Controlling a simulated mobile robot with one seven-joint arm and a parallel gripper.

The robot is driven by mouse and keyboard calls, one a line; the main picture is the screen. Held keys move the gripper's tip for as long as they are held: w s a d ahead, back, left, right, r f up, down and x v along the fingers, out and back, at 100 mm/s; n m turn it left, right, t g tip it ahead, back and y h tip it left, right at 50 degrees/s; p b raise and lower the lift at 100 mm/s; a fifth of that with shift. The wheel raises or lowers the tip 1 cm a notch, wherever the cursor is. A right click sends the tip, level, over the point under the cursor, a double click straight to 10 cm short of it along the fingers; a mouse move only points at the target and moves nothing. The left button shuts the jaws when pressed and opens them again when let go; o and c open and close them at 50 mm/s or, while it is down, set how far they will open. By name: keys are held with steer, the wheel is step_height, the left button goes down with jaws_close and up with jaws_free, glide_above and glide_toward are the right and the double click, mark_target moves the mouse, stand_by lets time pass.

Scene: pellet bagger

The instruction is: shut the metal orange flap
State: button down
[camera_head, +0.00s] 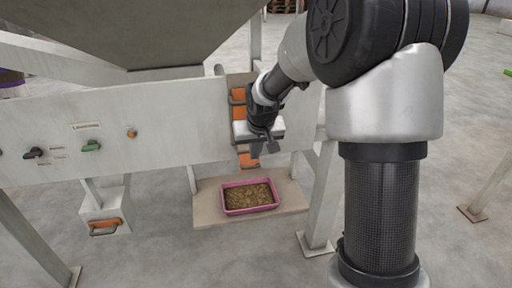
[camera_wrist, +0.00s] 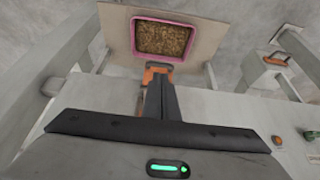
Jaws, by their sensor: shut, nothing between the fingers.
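The orange metal flap (camera_head: 239,103) is set in the white panel of the machine, at the centre of the head view. My gripper and wrist are in front of it and hide much of it. Orange parts show above and below my gripper (camera_head: 262,147), so I cannot tell how far the flap is open. In the wrist view my gripper (camera_wrist: 158,80) is shut and empty, its fingertips by a small orange part (camera_wrist: 150,72). I cannot tell whether they touch it.
A pink tray (camera_head: 224,208) of pellets stands on a beige board (camera_head: 207,214) below. The white panel (camera_head: 180,125) carries a green knob (camera_head: 91,146), a black knob (camera_head: 36,153) and an orange button (camera_head: 131,133). A white box with an orange handle (camera_head: 104,226) hangs at lower left.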

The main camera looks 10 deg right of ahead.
mark_target(252, 168)
steer(key=b+x, duration=0.1)
steer(key=x, duration=0.6)
steer(key=shift+f, duration=0.1)
steer(key=f+t+b, duration=0.1)
steer(key=b, duration=0.3)
steer(key=shift+s+f, duration=0.1)
steer(key=shift+f, duration=0.1)
steer(key=shift+w+f+b, duration=0.25)
steer(key=shift+f+b, duration=0.9)
steer(key=shift+f, duration=0.2)
